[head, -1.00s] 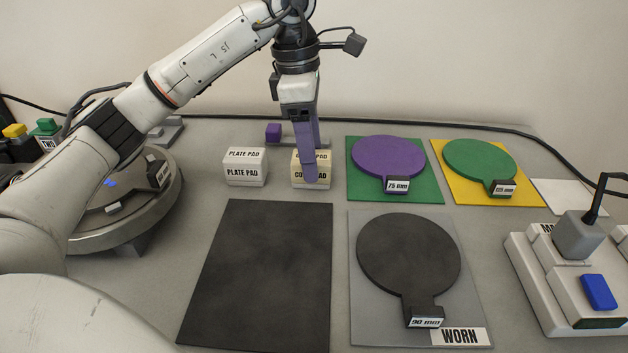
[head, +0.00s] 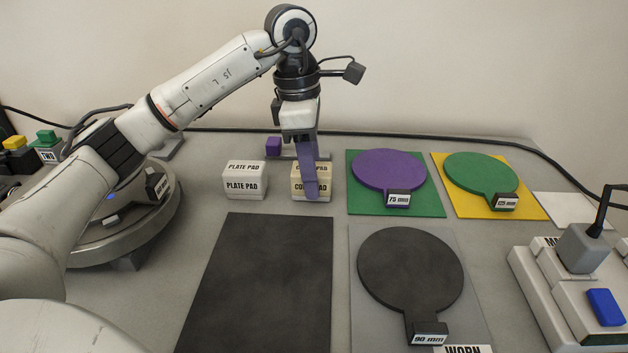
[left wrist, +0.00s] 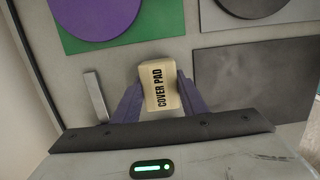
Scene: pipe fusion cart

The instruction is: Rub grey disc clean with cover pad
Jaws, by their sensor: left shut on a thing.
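The cover pad (head: 298,189) is a small cream block with a black label, standing on the table beside the plate pad. My left gripper (head: 318,192) points down with its purple fingers on either side of the cover pad, shut on it. The left wrist view shows the cover pad (left wrist: 160,92) between the two fingers. The dark grey disc (head: 410,270), with a 90 mm tag, lies on a light grey mat (head: 465,310) marked WORN, in front and to the right of the gripper. My right gripper is not in view.
The plate pad (head: 245,181) stands just left of the cover pad. A dark mat (head: 260,285) lies in front. A purple disc (head: 388,170) and a green disc (head: 480,172) lie at the back right. A pale device with a blue button (head: 605,306) stands at the right.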

